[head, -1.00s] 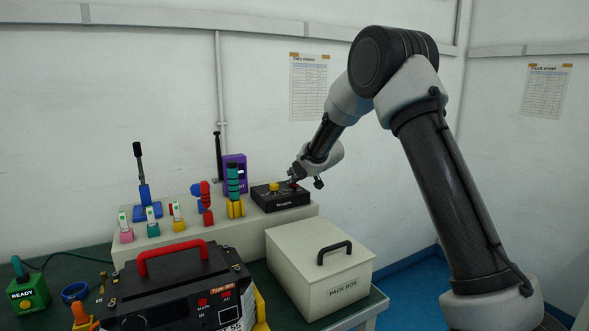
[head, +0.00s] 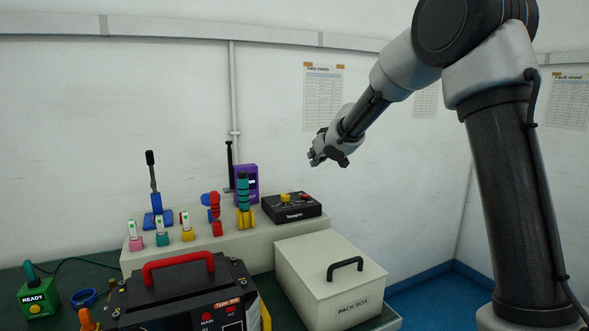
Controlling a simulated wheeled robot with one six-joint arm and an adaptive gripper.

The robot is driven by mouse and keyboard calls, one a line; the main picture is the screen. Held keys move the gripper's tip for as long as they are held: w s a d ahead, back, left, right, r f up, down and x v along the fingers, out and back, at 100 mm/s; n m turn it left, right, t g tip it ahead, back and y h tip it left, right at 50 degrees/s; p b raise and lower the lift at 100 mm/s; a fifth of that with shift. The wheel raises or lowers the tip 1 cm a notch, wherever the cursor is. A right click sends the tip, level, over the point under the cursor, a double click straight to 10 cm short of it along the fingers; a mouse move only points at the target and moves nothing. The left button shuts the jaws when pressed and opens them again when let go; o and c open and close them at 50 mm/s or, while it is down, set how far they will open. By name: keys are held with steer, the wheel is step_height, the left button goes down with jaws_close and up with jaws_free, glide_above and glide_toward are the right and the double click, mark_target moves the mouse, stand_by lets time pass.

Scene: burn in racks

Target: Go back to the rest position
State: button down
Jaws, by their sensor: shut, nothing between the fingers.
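My gripper (head: 312,158) is in the head view, raised in the air above and a little right of the black control box (head: 291,207). It is shut and empty, and touches nothing. The arm reaches in from the right, bent at a high elbow. The black box has a yellow knob and a red part on top and sits at the right end of the pale raised shelf (head: 240,251).
A pale pack box (head: 300,272) with a black handle stands below the shelf. A black unit with a red handle (head: 180,262) is at the front. A blue-based lever (head: 153,190), a purple device (head: 246,178) and a green READY box (head: 38,297) stand further left. Air around my gripper is clear.

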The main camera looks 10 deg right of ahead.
steer(key=s+d+f+m+g+h, duration=0.1)
steer(key=s+d+f+g+h, duration=0.2)
steer(key=s+d, duration=0.4)
steer(key=s+d+f+g+h, duration=0.1)
steer(key=s+d+f+g, duration=0.1)
steer(key=s+d+f, duration=0.45)
steer(key=s+d+r+m, duration=0.1)
steer(key=s+r, duration=0.1)
steer(key=s, duration=1)
steer(key=s+d+r+m+g, duration=0.1)
steer(key=s+r, duration=0.1)
steer(key=s, duration=1)
steer(key=s+d+r+m+y, duration=0.1)
steer(key=s+r, duration=0.1)
steer(key=s, duration=1)
steer(key=shift+s+d+g, duration=0.3)
steer(key=shift+d, duration=0.1)
